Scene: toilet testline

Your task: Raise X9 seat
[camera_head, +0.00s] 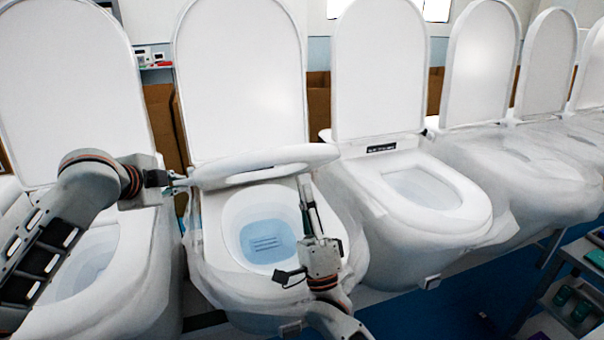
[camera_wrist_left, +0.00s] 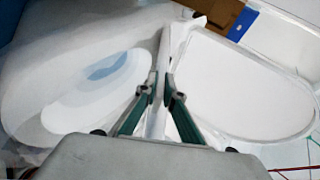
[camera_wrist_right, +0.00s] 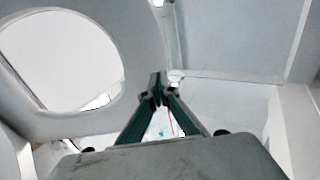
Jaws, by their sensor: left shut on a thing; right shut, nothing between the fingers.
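The seat (camera_head: 262,163) of the second toilet from the left is a white ring, tilted up partway between the bowl (camera_head: 262,225) and the upright lid (camera_head: 240,75). My left gripper (camera_head: 177,181) is shut on the left side of this seat; in the left wrist view its fingers (camera_wrist_left: 160,82) pinch the thin white edge. My right gripper (camera_head: 304,183) is shut and empty, pointing up below the seat's right side. In the right wrist view the seat ring (camera_wrist_right: 128,45) is beside and above its fingertips (camera_wrist_right: 157,82). I cannot tell whether they touch it. No X9 label is readable.
Another toilet (camera_head: 95,270) stands close on the left, behind my left arm. A third toilet (camera_head: 425,225) with its seat down and a black label stands close on the right. More toilets continue right. A shelf with green items (camera_head: 570,305) is at lower right.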

